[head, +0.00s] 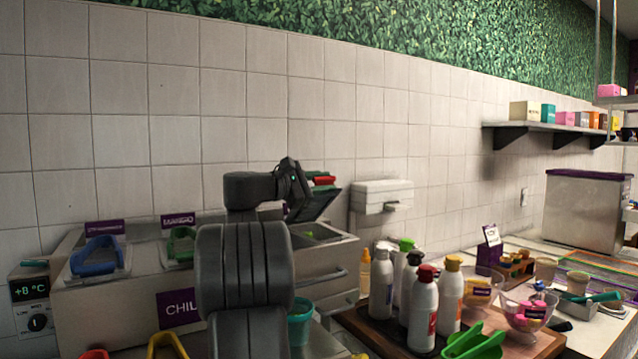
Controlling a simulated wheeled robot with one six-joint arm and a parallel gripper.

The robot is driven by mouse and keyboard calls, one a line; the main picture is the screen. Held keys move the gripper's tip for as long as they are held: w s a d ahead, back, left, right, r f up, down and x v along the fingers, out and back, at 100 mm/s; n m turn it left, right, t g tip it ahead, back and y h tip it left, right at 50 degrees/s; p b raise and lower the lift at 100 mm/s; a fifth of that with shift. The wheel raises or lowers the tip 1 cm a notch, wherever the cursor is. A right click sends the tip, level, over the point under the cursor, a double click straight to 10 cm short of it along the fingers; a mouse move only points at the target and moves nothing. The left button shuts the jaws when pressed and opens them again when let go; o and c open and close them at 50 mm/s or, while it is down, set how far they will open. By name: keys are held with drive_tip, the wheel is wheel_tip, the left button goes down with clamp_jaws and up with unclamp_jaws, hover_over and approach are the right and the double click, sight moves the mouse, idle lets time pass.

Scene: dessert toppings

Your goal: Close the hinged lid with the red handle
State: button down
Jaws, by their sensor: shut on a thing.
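The hinged lid (318,205) stands raised and tilted over the right end of the metal topping cabinet (330,262). Its red handle (323,181) shows at the lid's upper edge. My gripper (302,183) is at the handle, shut on it, seen from behind my arm. The fingertips are mostly hidden by the gripper body.
A paper dispenser (382,197) hangs on the wall to the right. Several bottles (423,310) stand on a wooden board in front right. A teal cup (300,322) is near my arm.

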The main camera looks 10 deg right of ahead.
idle(0.3)
drive_tip(key=c, duration=1.2)
unclamp_jaws()
drive_tip(key=shift+o, duration=0.2)
drive_tip(key=shift+r, duration=0.1)
wheel_tip(320, 180, up, 10)
drive_tip(key=shift+f+p, duration=0.15)
drive_tip(key=shift+p, duration=1.1)
